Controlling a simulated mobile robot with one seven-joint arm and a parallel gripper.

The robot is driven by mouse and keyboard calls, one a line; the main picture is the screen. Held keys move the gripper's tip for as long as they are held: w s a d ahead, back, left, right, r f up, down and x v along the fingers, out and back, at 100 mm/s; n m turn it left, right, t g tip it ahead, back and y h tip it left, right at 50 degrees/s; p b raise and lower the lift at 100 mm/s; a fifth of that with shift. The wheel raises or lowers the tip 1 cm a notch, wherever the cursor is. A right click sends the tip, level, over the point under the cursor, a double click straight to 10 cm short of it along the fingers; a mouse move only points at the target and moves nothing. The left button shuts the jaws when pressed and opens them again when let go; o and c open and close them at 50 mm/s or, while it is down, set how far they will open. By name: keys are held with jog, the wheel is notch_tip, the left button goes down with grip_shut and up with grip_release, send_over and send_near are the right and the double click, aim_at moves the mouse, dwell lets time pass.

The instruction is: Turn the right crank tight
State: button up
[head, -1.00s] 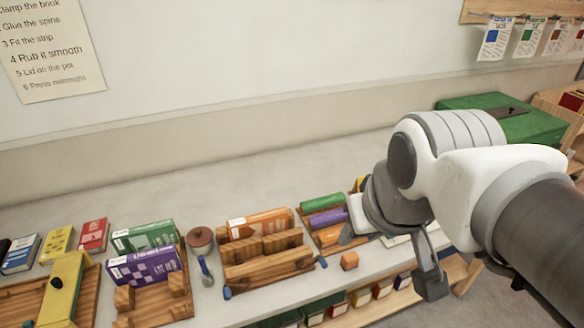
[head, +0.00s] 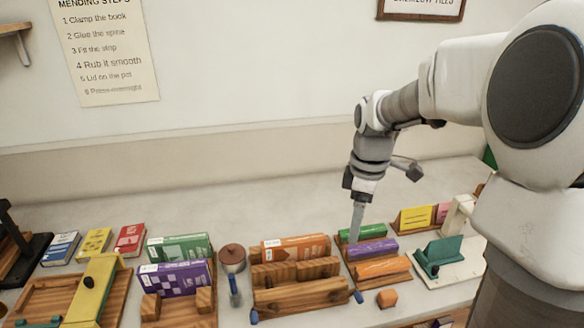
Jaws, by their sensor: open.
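The wooden clamp (head: 300,298) stands on the table in the middle of the head view. An orange book (head: 295,247) stands upright at its back. The right crank (head: 358,296) is a small blue handle at the clamp's front right end. A left crank (head: 254,317) with a blue end shows at the front left. My gripper (head: 356,238) points down, open, over the rack of coloured rolls, behind the right crank and apart from it. Its fingers overlap in this view, so the gap between them is hidden.
The roll rack (head: 352,262) holds green, purple and orange rolls right of the clamp. An orange block (head: 387,298) lies just right of the right crank. A brown-lidded pot (head: 232,257) stands left of the clamp. A teal holder (head: 438,255) stands further right.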

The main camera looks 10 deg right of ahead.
jog(key=w+d+f+n+y+b, duration=0.15)
jog(key=d+f+n+y, duration=0.35)
jog(key=d+f, duration=0.6)
jog(key=n+h, duration=0.1)
jog(key=n, duration=0.1)
send_near(360, 296)
jog(key=x, duration=0.8)
jog(key=shift+w+a+f+b, duration=0.1)
jog(key=shift+f+b, duration=0.2)
jog(key=shift+g, duration=0.3)
jog(key=c, duration=1)
grip_shut()
jog(key=shift+f, duration=0.1)
